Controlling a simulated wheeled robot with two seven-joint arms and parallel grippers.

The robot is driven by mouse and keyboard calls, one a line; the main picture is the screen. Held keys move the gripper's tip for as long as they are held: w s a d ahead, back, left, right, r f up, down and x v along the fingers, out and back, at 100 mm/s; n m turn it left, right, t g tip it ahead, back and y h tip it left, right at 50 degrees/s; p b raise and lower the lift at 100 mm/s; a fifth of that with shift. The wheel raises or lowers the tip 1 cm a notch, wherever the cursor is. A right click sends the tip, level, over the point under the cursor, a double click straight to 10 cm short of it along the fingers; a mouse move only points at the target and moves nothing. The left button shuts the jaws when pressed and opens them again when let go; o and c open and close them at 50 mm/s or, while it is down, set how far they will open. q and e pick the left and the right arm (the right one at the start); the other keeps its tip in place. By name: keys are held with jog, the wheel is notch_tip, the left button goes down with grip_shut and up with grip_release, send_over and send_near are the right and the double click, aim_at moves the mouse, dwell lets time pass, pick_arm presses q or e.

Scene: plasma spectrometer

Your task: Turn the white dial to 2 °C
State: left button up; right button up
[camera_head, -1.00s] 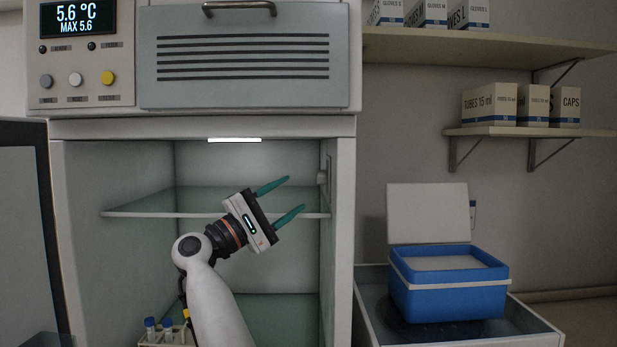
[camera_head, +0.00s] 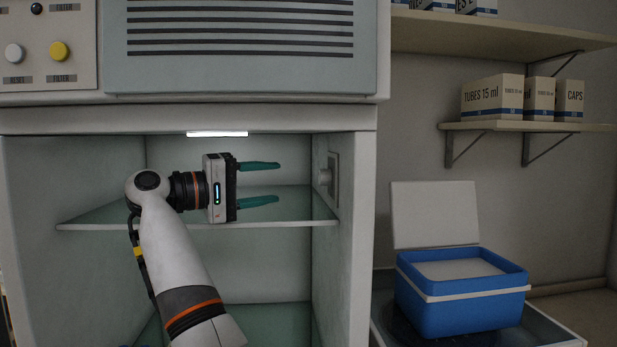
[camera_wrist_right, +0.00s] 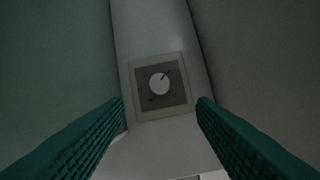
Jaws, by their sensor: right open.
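The white dial (camera_head: 323,177) sits on a plate on the inner right wall of the open cabinet. In the right wrist view the fingers (camera_wrist_right: 160,108) flank the dial's plate. My left gripper is not in view.
A glass shelf (camera_head: 100,215) crosses the cabinet near the gripper's height. The cabinet's right wall (camera_head: 350,260) is close beyond the fingertips. A blue cooler box (camera_head: 455,305) with its lid raised stands outside to the right. Boxes stand on wall shelves (camera_head: 550,127).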

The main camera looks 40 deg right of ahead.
aim_at(320, 178)
jog(key=d, duration=0.3)
jog(key=shift+s+d+r+p, duration=0.2)
jog(key=shift+s+d+p, duration=0.2)
jog(key=d, duration=0.2)
jog(key=d+p, duration=0.1)
jog(key=d, duration=0.2)
jog(key=shift+s+d, duration=0.3)
jog(key=shift+s+d+p, duration=0.1)
jog(key=shift+d+p, duration=0.2)
jog(key=shift+d, duration=0.2)
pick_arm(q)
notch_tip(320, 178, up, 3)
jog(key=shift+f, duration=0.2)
pick_arm(e)
jog(key=shift+f, duration=0.1)
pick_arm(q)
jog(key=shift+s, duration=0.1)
pick_arm(e)
jog(key=shift+c, duration=1)
jog(key=c, duration=0.8)
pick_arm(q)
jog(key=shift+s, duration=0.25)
pick_arm(e)
jog(key=shift+o, duration=0.2)
